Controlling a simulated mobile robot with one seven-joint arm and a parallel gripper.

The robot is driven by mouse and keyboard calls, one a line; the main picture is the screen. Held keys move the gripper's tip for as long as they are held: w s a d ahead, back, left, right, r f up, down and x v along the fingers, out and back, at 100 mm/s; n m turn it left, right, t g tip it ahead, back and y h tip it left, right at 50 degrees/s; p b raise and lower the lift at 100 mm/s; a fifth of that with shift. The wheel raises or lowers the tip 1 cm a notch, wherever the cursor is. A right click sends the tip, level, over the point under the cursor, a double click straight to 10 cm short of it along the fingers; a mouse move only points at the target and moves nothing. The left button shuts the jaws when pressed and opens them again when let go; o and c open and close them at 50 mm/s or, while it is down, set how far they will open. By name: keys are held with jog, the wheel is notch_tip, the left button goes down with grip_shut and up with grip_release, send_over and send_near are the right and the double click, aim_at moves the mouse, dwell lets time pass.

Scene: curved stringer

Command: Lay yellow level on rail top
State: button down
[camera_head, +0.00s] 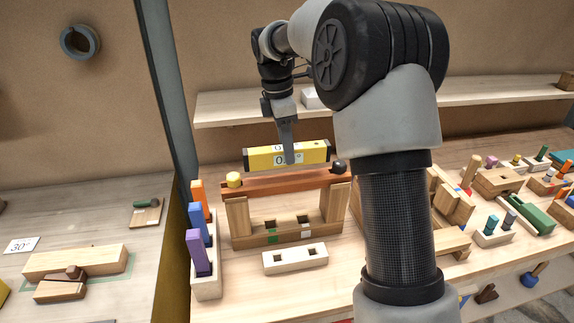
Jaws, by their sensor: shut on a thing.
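The yellow level (305,153) has black ends and small white labels. The rail spans two wooden uprights. A yellow knob (234,180) sits at its left end and a dark knob (339,166) at its right end. The gripper finger covers part of the level.
A white-edged block with orange, blue and purple pegs (199,251) stands left of the rail. A slotted block (295,259) lies in front. A shelf (228,108) runs behind. Wooden fixtures (502,181) crowd the right side.

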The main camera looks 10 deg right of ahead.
jog(key=shift+f, duration=2.1)
jog(key=c, duration=1.4)
grip_release()
jog(key=shift+f, duration=0.15)
